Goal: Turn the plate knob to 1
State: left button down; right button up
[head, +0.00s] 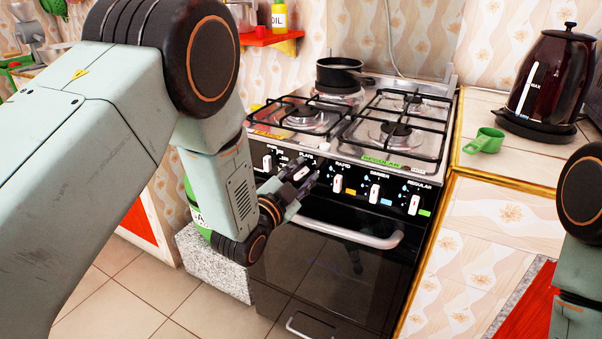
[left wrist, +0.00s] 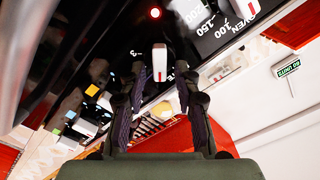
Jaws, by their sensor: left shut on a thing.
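The black stove front (head: 330,215) carries a row of white knobs. My left gripper (head: 304,177) is at the second knob from the left, under the plate label, and mostly hides it in the head view. In the left wrist view the white plate knob (left wrist: 159,62) stands between the two dark fingertips (left wrist: 160,84) of the gripper, which is shut on it. A small 3 shows beside the knob. Its exact setting cannot be read. My right arm shows at the right edge, but its gripper is out of view.
The oven knob (head: 268,162) is just left of the gripper, and the rapid knob (head: 337,182) just right. The oven handle (head: 350,233) juts out below.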

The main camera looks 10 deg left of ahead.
pick_arm(q)
jog(key=shift+m, duration=0.3)
jog(key=c, duration=1)
grip_release()
jog(key=v, duration=1.2)
